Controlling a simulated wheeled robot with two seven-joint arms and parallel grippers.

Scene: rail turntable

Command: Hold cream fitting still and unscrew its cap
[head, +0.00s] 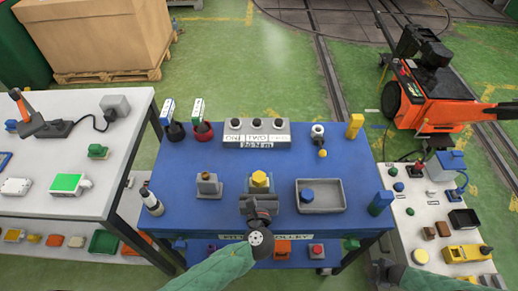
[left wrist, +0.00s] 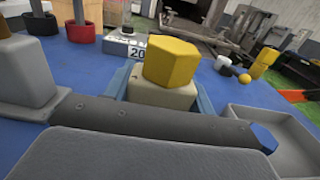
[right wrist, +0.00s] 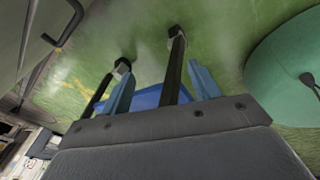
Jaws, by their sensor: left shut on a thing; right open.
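The cream fitting (left wrist: 160,92) stands on the blue trolley top, with a yellow six-sided cap (left wrist: 171,62) on it. The cap also shows at the middle of the head view (head: 259,179). My left gripper (head: 260,191) is shut on the cream fitting below the cap, its blue fingers on either side in the left wrist view. The cap is clear of the fingers. My right gripper (head: 384,272) is low at the right, off the trolley's front edge. In the right wrist view its blue fingers (right wrist: 160,86) are apart with nothing held between them.
A grey tray (head: 335,205) with a blue six-sided piece (head: 307,196) lies right of the fitting. A grey block (head: 209,185) stands left of it. A labelled box (head: 257,133) and red and black holders are behind.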

